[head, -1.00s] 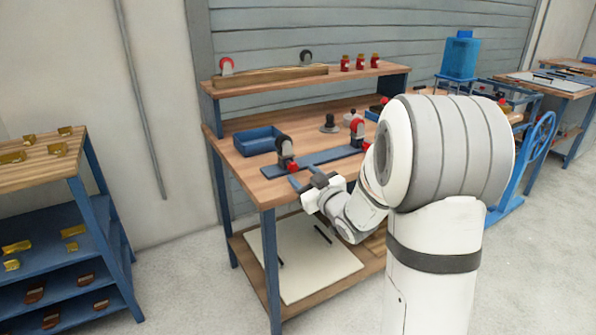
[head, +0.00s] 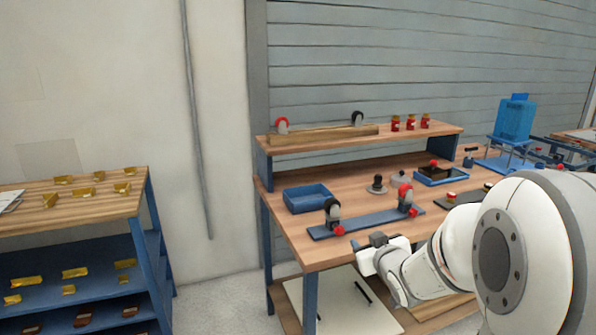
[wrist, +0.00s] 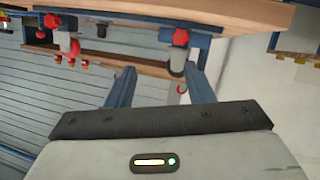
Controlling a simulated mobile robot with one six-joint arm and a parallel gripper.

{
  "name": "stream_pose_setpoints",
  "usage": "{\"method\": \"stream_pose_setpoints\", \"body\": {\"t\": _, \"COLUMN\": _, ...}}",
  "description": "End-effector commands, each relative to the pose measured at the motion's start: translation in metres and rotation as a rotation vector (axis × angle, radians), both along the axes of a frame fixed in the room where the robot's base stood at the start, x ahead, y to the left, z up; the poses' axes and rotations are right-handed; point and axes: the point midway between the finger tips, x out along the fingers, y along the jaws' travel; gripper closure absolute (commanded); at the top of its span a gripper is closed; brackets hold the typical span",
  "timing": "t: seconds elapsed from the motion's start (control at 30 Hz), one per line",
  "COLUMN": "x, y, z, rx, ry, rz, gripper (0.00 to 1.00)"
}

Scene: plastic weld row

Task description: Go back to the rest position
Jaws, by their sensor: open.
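My gripper (wrist: 160,88) shows in the wrist view with its two blue fingers apart and nothing between them. In the head view my gripper (head: 372,243) is at the front edge of the wooden workbench (head: 290,228), just in front of the blue fixture bar (head: 365,224). The fingers are hardly visible there. The bar carries two upright clamps with red knobs, a left clamp (head: 332,212) and a right clamp (head: 405,199). My gripper is apart from both as far as I can see.
A blue tray (head: 307,198) stands at the bench's left. A raised shelf (head: 350,140) behind holds a wooden beam and red jars (head: 410,123). A blue tank (head: 514,118) stands at right. A rack (head: 70,240) with yellow parts is at left. Open floor lies between rack and bench.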

Motion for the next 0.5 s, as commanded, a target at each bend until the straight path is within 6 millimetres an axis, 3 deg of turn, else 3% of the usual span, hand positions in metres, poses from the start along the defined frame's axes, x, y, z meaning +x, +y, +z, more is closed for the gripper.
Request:
{"method": "stream_pose_setpoints", "body": {"t": 0.03, "x": -0.011, "y": -0.001, "z": 0.03, "rx": -0.008, "ry": 0.058, "rz": -0.04, "gripper": 0.52}}
{"method": "stream_pose_setpoints", "body": {"t": 0.27, "x": -0.079, "y": -0.004, "z": 0.074, "rx": -0.002, "ry": 0.385, "rz": -0.206, "gripper": 0.52}}
{"method": "stream_pose_setpoints", "body": {"t": 0.5, "x": -0.178, "y": 0.017, "z": 0.118, "rx": 0.059, "ry": 0.75, "rz": -0.288, "gripper": 0.52}}
